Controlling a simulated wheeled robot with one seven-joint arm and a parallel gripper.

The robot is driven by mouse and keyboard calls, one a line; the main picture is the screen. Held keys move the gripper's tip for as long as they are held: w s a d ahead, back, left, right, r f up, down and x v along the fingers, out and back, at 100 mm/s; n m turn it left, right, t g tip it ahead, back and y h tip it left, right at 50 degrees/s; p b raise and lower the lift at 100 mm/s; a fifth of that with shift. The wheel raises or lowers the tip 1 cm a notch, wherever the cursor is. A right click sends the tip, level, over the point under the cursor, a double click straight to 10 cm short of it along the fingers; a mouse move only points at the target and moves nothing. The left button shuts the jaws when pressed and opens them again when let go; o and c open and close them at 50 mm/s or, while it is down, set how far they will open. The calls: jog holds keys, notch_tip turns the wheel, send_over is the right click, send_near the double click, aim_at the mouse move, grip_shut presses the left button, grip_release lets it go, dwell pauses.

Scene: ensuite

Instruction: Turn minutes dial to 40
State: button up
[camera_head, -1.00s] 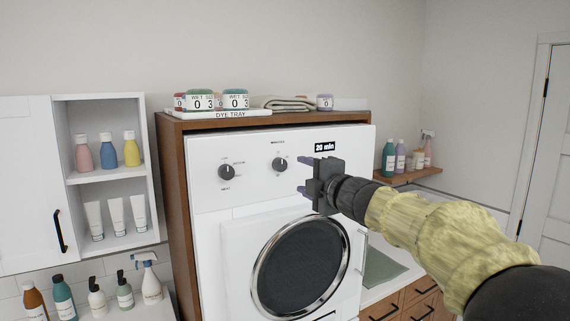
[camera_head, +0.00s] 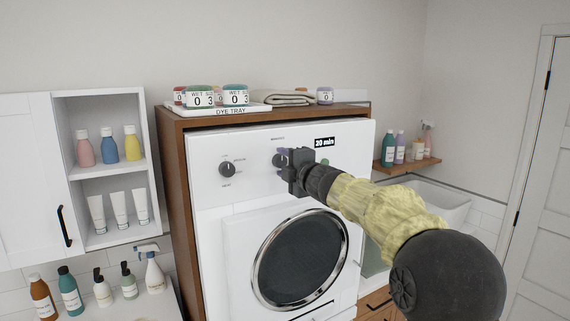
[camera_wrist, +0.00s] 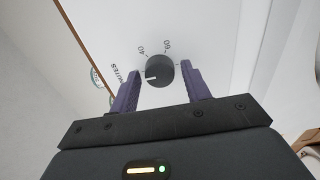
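The minutes dial (camera_wrist: 160,71) is a round dark knob on the white panel of the washer (camera_head: 212,190). In the wrist view its white pointer mark faces left, and the printed 40 and 60 show above it. The display (camera_head: 324,142) reads 20 min. My gripper (camera_wrist: 158,88) is open, with one purple finger on each side of the dial. A gap shows between the fingers and the dial; I cannot tell whether either touches. In the head view my gripper (camera_head: 284,160) covers most of the dial.
A second dial (camera_head: 227,170) sits left on the panel, and the round door (camera_head: 300,260) is below. The dye tray (camera_head: 222,109) and a folded towel (camera_head: 290,97) lie on top of the wooden casing. Shelves with bottles stand left and right.

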jog(key=c, duration=0.7)
jog(key=shift+m+p, duration=0.35)
jog(key=shift+m, duration=0.05)
jog(key=m+p, duration=0.3)
jog(key=m, duration=0.2)
jog(key=m+p, duration=0.3)
jog(key=m, duration=0.3)
jog(key=shift+f, duration=0.1)
jog(key=o, duration=1)
jog(key=shift+c, duration=0.2)
